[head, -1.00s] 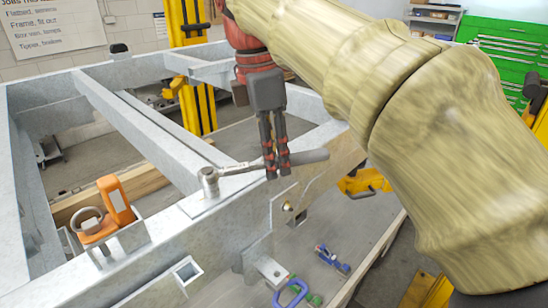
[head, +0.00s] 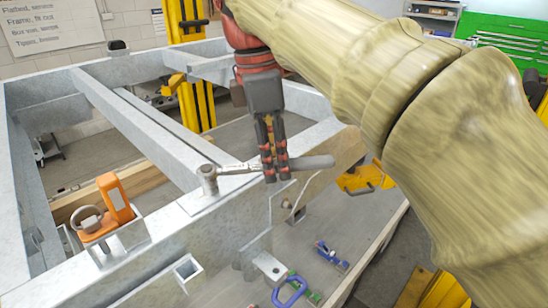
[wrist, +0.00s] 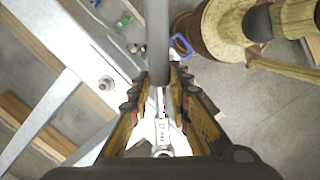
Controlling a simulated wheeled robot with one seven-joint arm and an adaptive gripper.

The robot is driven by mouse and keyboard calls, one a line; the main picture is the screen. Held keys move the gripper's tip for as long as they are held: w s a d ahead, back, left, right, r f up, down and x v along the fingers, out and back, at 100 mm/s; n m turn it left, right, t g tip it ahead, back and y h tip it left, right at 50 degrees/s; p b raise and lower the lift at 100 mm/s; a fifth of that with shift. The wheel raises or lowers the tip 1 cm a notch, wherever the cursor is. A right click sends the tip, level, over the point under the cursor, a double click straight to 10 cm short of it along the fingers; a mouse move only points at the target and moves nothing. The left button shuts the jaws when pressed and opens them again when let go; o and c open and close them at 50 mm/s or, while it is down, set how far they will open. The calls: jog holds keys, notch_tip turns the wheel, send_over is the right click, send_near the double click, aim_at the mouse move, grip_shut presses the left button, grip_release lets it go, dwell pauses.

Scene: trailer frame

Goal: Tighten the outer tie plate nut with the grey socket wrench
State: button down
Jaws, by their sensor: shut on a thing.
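The grey socket wrench (head: 312,163) lies nearly level above the trailer frame (head: 150,248). Its socket head (head: 208,180) stands upright on the top face of the frame's near rail. The nut is not visible; whatever lies under the socket is hidden. My gripper (head: 276,177) points down and is shut on the wrench handle, well to the right of the head. In the wrist view my gripper (wrist: 161,92) closes around the dark handle (wrist: 158,40), and the bright shaft (wrist: 162,132) runs toward the bottom edge. The wrench head is hidden there.
An orange locking device (head: 113,203) sits in a pocket on the near rail, left of the socket. A blue shackle (head: 291,291) and a small blue and red item (head: 330,256) lie on the grey surface below. A yellow post (head: 187,60) stands behind.

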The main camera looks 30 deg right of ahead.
jog(key=shift+s+a+m, duration=0.4)
jog(key=shift+s+m, duration=0.45)
jog(key=shift+m, duration=0.05)
jog(key=shift+s+a+m+p, duration=0.3)
jog(key=shift+s+a+m, duration=0.25)
jog(key=shift+s+m, duration=0.3)
jog(key=shift+w, duration=0.1)
jog(key=shift+s+a+m+g, duration=0.3)
jog(key=shift+s+a+m, duration=0.35)
jog(key=shift+m, duration=0.3)
